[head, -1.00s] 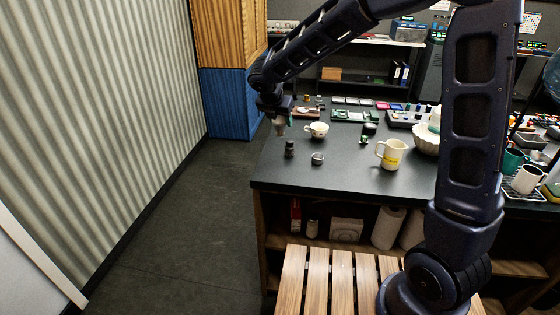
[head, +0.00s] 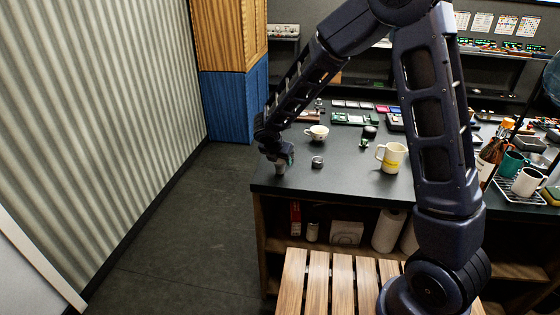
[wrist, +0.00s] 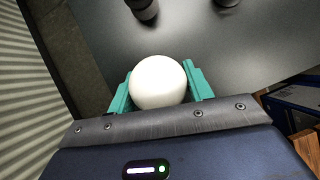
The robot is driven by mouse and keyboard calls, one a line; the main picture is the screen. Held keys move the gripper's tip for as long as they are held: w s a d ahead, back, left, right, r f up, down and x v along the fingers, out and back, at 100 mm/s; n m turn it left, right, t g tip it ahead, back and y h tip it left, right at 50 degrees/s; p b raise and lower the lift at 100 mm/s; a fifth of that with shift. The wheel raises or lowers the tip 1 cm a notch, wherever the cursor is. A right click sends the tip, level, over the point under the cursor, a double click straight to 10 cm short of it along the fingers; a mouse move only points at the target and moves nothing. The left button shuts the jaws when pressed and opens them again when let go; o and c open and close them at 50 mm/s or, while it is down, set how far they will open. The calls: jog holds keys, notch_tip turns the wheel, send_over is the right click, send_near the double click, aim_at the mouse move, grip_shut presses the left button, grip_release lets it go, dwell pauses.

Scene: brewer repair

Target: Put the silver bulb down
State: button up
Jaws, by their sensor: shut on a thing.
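My gripper (head: 285,157) is low over the left front part of the dark table (head: 340,178). Its green fingers (wrist: 158,88) are shut on a round bulb. The bulb (wrist: 159,82) looks like a smooth white globe from the wrist. In the head view its small grey lower end (head: 280,168) shows below the fingers, close to the table top near the left edge. I cannot tell whether it touches the table.
A small dark round thing (head: 318,162) stands right of my gripper. A dark cylinder (wrist: 145,8) is just ahead in the wrist view. The front table top is mostly clear.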

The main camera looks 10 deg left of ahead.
jog(key=shift+f, duration=0.25)
jog(key=shift+f, duration=0.1)
jog(key=o, duration=1)
